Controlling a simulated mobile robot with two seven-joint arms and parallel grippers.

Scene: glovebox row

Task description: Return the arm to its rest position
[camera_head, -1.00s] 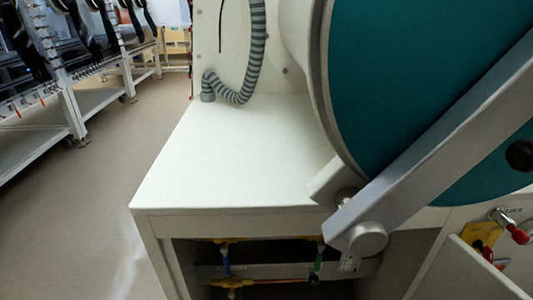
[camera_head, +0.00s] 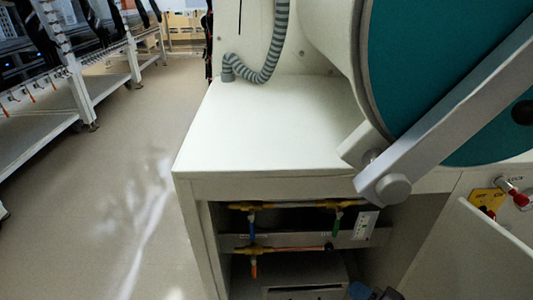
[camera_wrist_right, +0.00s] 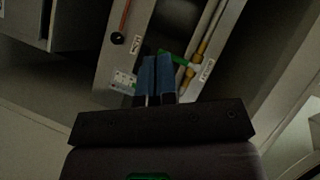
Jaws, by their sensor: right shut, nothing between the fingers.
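My right gripper (camera_wrist_right: 156,72) shows in the right wrist view with its two blue fingers together and nothing between them. In the head view, only a small blue and dark part of it (camera_head: 361,291) shows at the bottom edge, in front of the open space under the white bench. My left gripper is in neither view.
The white bench (camera_head: 265,130) carries a chamber with a large teal round door (camera_head: 425,60) and a grey metal bar (camera_head: 450,110) across it. Pipes with yellow fittings (camera_head: 270,205) run below. A white panel (camera_head: 490,255) stands out at right. The floor (camera_head: 120,170) at left is clear.

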